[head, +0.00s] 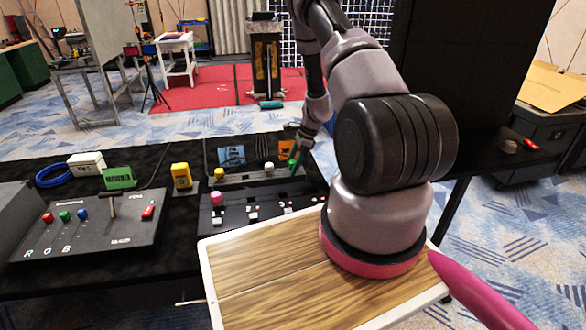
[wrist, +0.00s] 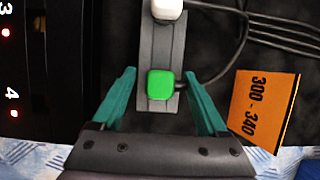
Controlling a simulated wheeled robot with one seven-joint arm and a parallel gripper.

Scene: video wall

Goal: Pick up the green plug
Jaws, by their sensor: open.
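The green plug (wrist: 160,84) sits at the near end of a grey power strip (wrist: 158,52) in the wrist view, with a dark cable at its right. My gripper (wrist: 159,74) is open, its two teal fingers on either side of the plug with a gap at each side; no contact shows. In the head view my gripper (head: 295,168) is low over the right end of the strip (head: 240,179). I cannot make out the green plug there.
A white plug (wrist: 167,10) sits farther along the strip. An orange card (wrist: 262,108) lies right of my gripper and a numbered panel (wrist: 40,65) stands left. The head view shows a switch panel (head: 255,215) in front, a yellow meter (head: 181,177) and an RGB slider box (head: 90,228).

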